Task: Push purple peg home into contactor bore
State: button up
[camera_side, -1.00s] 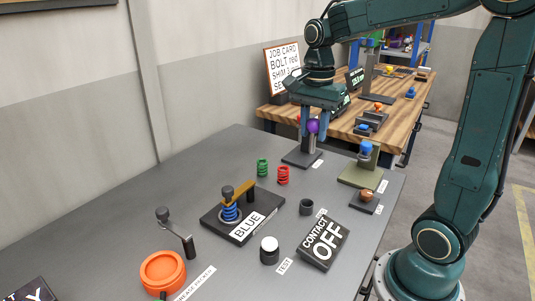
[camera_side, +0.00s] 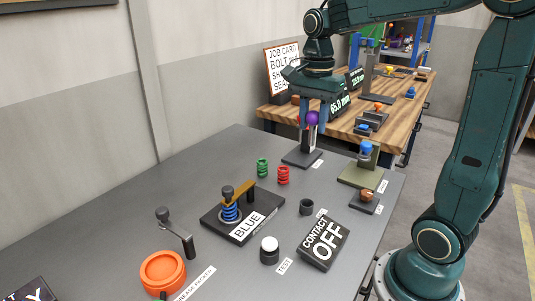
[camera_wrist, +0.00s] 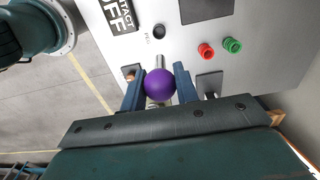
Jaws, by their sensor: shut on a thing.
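My gripper (camera_side: 312,122) is shut on the purple peg (camera_side: 312,118) above a dark stand with a grey post (camera_side: 302,156) at the table's far end. In the wrist view the peg's round purple head (camera_wrist: 160,84) sits between the two blue fingers, with a silver shaft (camera_wrist: 160,62) pointing away from it. In the side view the shaft is hard to make out against the post. A short dark cylinder with an open top (camera_side: 306,206) stands behind the CONTACT OFF plate (camera_side: 323,244); I cannot tell whether it is the contactor bore.
A blue-topped fixture (camera_side: 365,155) is at the right. A white-topped button (camera_side: 269,249) and orange ring (camera_side: 163,272) are nearer.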

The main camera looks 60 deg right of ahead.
jog(key=w+a+f, duration=0.3)
jog(key=w+a, duration=0.2)
jog(key=w, duration=0.3)
jog(key=w+a+f, duration=0.4)
jog(key=w+a, duration=0.1)
jog(key=w, duration=0.3)
jog(key=shift+w+a+f, duration=0.25)
jog(key=shift+w+f, duration=0.05)
jog(key=shift+w, duration=0.1)
jog(key=shift+f, duration=0.15)
jog(key=shift+f, duration=2.7)
jog(key=shift+f, duration=1.55)
jog(key=shift+r, duration=0.2)
jog(key=shift+r, duration=0.75)
jog(key=shift+r, duration=0.25)
dwell(0.4)
